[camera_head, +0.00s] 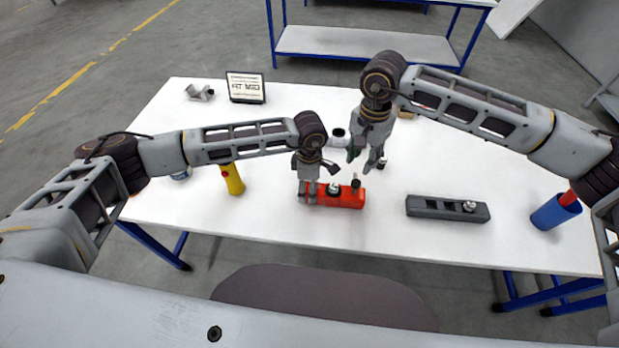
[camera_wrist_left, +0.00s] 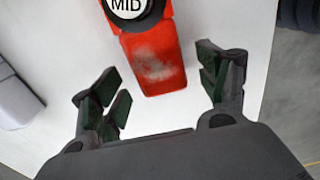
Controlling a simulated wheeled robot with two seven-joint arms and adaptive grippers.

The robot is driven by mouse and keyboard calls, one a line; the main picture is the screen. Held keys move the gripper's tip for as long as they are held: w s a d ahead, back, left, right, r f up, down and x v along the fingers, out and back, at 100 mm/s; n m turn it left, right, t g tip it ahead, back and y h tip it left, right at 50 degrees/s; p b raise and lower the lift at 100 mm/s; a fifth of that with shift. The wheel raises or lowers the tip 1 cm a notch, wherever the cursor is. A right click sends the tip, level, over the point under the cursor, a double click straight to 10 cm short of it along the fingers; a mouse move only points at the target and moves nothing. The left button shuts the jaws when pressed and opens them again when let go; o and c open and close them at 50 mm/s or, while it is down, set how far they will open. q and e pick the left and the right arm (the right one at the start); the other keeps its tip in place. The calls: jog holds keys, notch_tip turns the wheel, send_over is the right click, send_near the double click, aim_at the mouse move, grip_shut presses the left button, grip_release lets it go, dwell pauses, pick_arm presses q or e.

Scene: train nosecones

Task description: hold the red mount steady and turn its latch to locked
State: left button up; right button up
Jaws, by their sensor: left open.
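The red mount (camera_head: 345,198) lies on the white table in front of me. A round black-rimmed white cap (camera_head: 333,188) sits on it, and a small dark upright piece (camera_head: 356,182) stands near its right end. I cannot tell the latch's position. My left gripper (camera_head: 311,192) is open over the mount's left end. In the left wrist view its fingers (camera_wrist_left: 162,90) stand wide on either side of the red mount (camera_wrist_left: 155,65), apart from it; the cap (camera_wrist_left: 126,7) reads "MID". My right gripper (camera_head: 364,160) hangs open and empty above and behind the mount's right end.
A grey mount (camera_head: 448,208) lies to the right, a blue cup (camera_head: 556,211) at the right edge. A small sign (camera_head: 246,87) and a grey bracket (camera_head: 200,92) stand at the back left.

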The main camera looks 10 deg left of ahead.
pick_arm(q)
jog(key=shift+f, duration=1.4)
